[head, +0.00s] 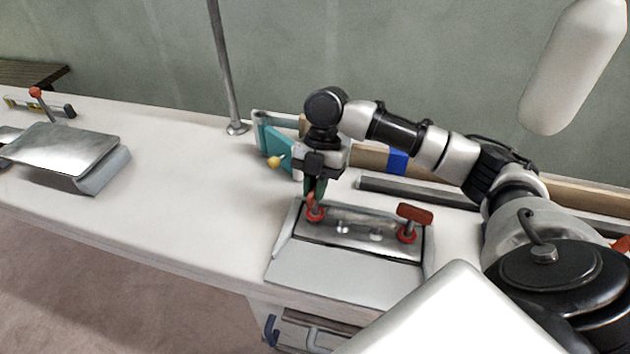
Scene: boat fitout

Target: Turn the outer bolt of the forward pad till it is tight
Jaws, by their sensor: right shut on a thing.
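A metal pad (359,237) with a bright top plate lies on the white deck at the right. Two red-handled bolts stand on it, a left bolt (311,209) and a right bolt (414,214), each with a red ring at its foot. My right gripper (314,190) points down over the left bolt and is shut on its red handle. The fingers hide part of that handle. The right bolt's bar-shaped handle is in plain view, with nothing touching it. I cannot tell how tight either bolt is. My left gripper is not in view.
A second, hatch-like metal block (62,148) stands at the far left, near a red-knobbed lever (37,94). A thin metal post (226,70) rises behind. A teal case (270,141) and long bars (420,190) lie behind the pad. The deck between is clear.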

